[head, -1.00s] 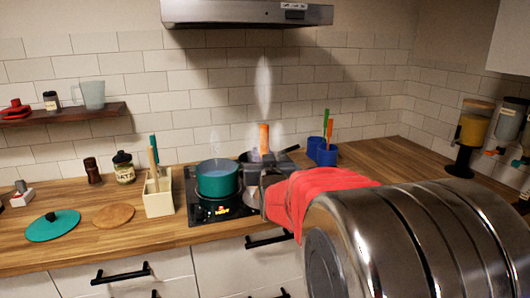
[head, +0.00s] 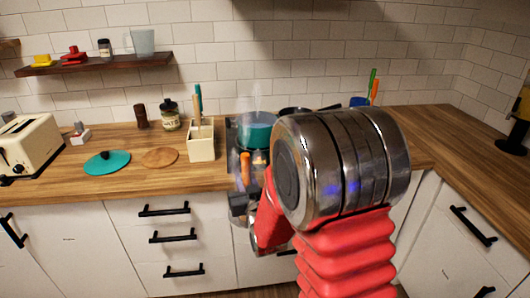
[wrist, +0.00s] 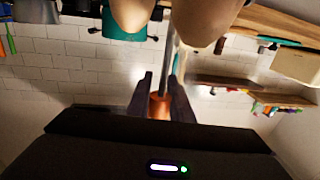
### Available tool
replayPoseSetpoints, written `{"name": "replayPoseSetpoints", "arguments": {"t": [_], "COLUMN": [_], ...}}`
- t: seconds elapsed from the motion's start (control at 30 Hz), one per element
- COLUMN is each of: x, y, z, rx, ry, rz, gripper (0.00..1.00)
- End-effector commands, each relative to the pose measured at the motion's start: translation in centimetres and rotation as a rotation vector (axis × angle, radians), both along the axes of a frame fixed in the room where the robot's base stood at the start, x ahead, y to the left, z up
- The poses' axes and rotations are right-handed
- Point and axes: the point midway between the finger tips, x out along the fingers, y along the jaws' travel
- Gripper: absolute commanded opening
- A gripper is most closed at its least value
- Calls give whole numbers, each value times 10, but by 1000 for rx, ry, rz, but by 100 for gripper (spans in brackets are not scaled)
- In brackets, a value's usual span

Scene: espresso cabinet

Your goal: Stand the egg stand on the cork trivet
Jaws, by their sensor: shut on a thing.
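The cork trivet (head: 160,158) is a round, flat brown disc lying bare on the wooden counter, left of the cream utensil holder. My gripper (wrist: 160,84) is shut on the egg stand by its orange handle (wrist: 159,107). A metal rod (wrist: 172,50) runs from the handle, and two large brown rounded shapes, likely eggs, fill the top of the wrist view. In the head view the orange handle (head: 245,164) shows in front of the counter, right of the trivet. Blur and my arm hide most of the stand there.
A teal lid (head: 107,163) lies just left of the trivet. The cream holder (head: 201,140) with upright utensils stands close on its right. The teal pot (head: 257,130) is behind my arm. Jars stand behind, a toaster (head: 27,143) far left. The counter in front of the trivet is clear.

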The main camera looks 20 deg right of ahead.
Motion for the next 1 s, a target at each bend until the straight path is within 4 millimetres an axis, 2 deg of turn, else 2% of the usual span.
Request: {"name": "replayPoseSetpoints", "arguments": {"t": [0.1, 0.33, 0.5, 1.0], "x": [-6, -18, -21, -20], "y": [30, 63, 70, 71], "z": [-25, -52, -57, -56], "rx": [0, 1, 1, 1], "ry": [3, 0, -4, -4], "rz": [47, 102, 114, 116], "gripper": [0, 0, 0, 0]}}
